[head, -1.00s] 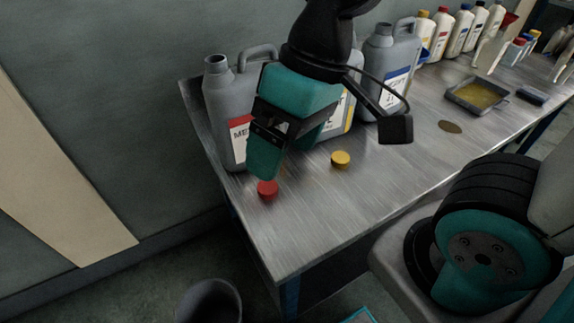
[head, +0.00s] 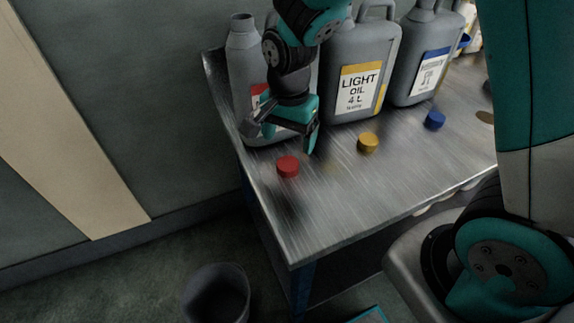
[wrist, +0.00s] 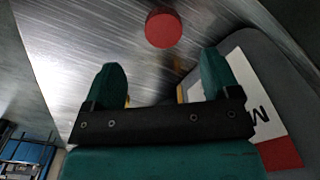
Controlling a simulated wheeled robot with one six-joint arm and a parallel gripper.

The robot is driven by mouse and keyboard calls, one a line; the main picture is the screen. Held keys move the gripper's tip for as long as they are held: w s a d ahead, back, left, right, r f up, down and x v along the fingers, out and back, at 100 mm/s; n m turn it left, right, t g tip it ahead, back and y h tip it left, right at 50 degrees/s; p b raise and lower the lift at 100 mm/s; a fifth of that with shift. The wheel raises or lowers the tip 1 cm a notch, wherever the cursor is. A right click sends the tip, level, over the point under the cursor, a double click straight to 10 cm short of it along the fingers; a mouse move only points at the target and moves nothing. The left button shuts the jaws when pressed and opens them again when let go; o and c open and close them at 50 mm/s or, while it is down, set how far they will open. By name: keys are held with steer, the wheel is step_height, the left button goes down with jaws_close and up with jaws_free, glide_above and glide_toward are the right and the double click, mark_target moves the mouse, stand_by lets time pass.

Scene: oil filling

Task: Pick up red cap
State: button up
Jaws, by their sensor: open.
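The red cap (head: 288,166) lies on the metal table near its left edge, in front of the grey canister with the red label. It also shows in the wrist view (wrist: 163,29), beyond the fingertips and roughly midway between them. My gripper (head: 290,146) is just behind the cap in the head view, apart from it. In the wrist view its two teal fingers (wrist: 164,80) stand wide apart with nothing between them. The left canister (head: 243,65) stands close behind my gripper, partly hidden by my arm.
A yellow cap (head: 368,142) and a blue cap (head: 435,120) lie to the right on the table (head: 330,215). A bin (head: 216,292) is on the floor. The table front is clear.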

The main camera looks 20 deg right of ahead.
mark_target(288, 163)
steer(key=f, duration=0.7)
steer(key=shift+w+f, duration=0.2)
steer(key=shift+f, duration=0.2)
steer(key=shift+c, duration=0.2)
steer(key=c, duration=0.9)
